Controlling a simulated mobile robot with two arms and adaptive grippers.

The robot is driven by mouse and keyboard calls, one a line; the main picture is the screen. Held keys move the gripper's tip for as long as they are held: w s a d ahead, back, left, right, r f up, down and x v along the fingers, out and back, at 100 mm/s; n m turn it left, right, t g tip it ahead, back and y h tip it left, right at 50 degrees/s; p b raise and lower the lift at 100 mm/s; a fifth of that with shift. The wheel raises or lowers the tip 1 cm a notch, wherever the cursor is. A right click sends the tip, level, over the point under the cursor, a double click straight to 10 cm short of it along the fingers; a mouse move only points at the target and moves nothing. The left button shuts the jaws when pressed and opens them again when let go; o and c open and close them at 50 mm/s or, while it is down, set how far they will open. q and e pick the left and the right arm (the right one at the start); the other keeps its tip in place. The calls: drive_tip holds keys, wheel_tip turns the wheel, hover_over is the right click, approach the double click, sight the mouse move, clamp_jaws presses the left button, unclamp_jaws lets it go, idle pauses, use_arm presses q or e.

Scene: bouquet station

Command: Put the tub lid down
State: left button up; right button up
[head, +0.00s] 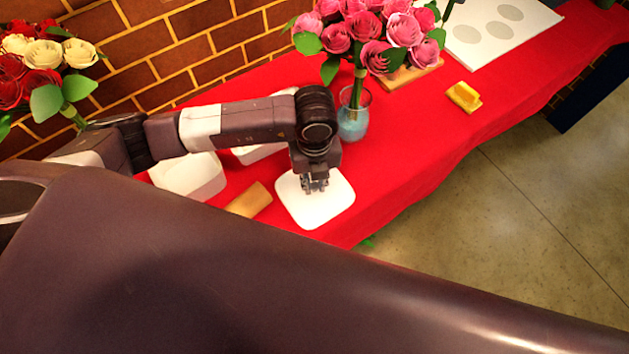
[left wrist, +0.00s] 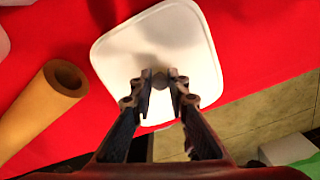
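The tub lid (head: 334,205) is a white rounded square near the front edge of the red-clothed table. It fills the top middle of the left wrist view (left wrist: 125,55), with a small grey knob (left wrist: 160,80) at its centre. My left gripper (head: 316,187) points down over the lid. In the left wrist view its fingertips (left wrist: 160,77) stand close on both sides of the knob and appear closed on it. I cannot tell whether the lid touches the cloth or hangs just above it. My right gripper is not in view.
White tubs (head: 188,178) stand left of the lid. A tan roll (head: 250,200) lies close beside it. A glass vase (head: 353,118) of pink roses stands behind to the right, with a yellow object (head: 463,97) farther right. Open red cloth (head: 420,130) lies between them.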

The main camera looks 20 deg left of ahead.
sight(315, 186)
use_arm(q)
drive_tip(key=o, duration=0.4)
drive_tip(key=shift+r, duration=0.1)
drive_tip(key=shift+r, duration=0.2)
drive_tip(key=shift+r+b, duration=0.75)
drive_tip(key=shift+r, duration=5.15)
drive_tip(key=shift+s+f, duration=0.1)
